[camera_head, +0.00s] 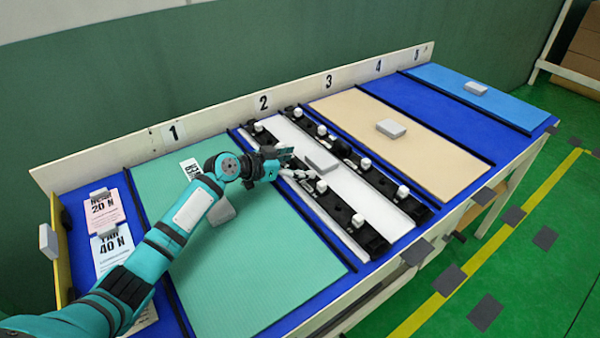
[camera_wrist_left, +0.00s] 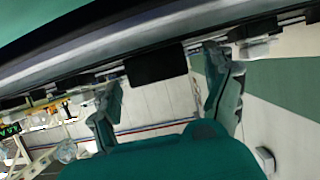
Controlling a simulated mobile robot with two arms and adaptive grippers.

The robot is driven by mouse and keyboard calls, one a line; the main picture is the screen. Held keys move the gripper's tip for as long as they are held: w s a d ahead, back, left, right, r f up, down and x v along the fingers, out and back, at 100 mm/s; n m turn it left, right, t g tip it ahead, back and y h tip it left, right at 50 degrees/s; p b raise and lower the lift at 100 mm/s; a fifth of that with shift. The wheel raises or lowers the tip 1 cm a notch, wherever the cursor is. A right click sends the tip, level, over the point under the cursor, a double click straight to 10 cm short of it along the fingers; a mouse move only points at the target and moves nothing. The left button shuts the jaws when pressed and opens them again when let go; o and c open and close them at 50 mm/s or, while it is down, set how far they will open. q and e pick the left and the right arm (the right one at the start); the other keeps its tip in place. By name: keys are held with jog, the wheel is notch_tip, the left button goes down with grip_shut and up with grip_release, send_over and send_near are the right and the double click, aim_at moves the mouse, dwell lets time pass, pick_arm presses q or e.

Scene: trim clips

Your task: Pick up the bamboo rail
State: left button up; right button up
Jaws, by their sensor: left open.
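No rail with a clear bamboo look stands out, so I cannot tell which piece is the bamboo rail. A long white strip (camera_head: 345,185) lies in bay 2 between two black rails that carry white knobs. My left gripper (camera_head: 291,164) is over the left black rail (camera_head: 343,212) in bay 2. In the left wrist view my left gripper (camera_wrist_left: 162,65) has its fingers apart, with a long grey edge (camera_wrist_left: 130,45) and a black block (camera_wrist_left: 158,63) near the fingertips. Nothing is seen held. Contact cannot be judged. My right gripper is not in view.
Bay 1 holds a green panel (camera_head: 262,270), bay 3 a tan panel (camera_head: 430,150) and bay 5 a blue panel (camera_head: 500,103). Bay 4 is bare blue. Grey blocks rest on the panels. A numbered white board (camera_head: 215,122) runs along the back. Paper cards (camera_head: 102,212) lie at left.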

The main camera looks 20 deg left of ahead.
pick_arm(q)
jog(key=shift+r, duration=0.1)
jog(key=shift+c, duration=1.1)
jog(key=c, duration=1.3)
jog(key=shift+r, duration=0.1)
